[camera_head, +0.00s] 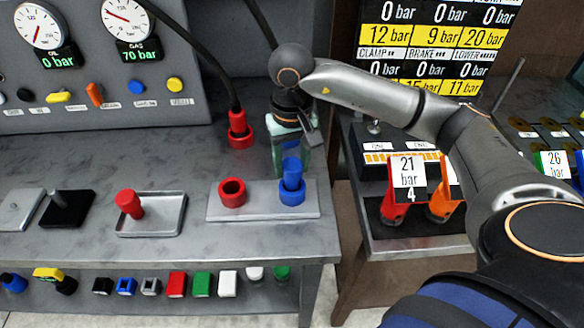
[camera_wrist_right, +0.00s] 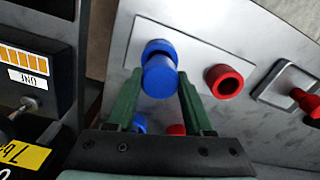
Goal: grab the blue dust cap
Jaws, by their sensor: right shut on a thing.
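The blue dust cap (camera_head: 291,169) is a small blue cylinder at the blue socket (camera_head: 292,194) on the right end of a pale plate. My right gripper (camera_head: 291,160) comes down over it from behind, its green fingers pointing at the plate. In the right wrist view the cap (camera_wrist_right: 159,77) sits between the two green fingers, and the right gripper (camera_wrist_right: 158,90) is shut on it. The blue socket's rim (camera_wrist_right: 158,48) shows just beyond the cap. I cannot tell whether the cap is still seated in the socket. My left gripper is not in view.
A red open socket (camera_head: 232,192) is beside the blue one on the plate (camera_head: 252,210). A red cap (camera_head: 130,204) stands in a metal tray (camera_head: 155,226). A red hose connector (camera_head: 239,130) stands behind. Tagged red and orange items (camera_head: 395,205) are on the right bench.

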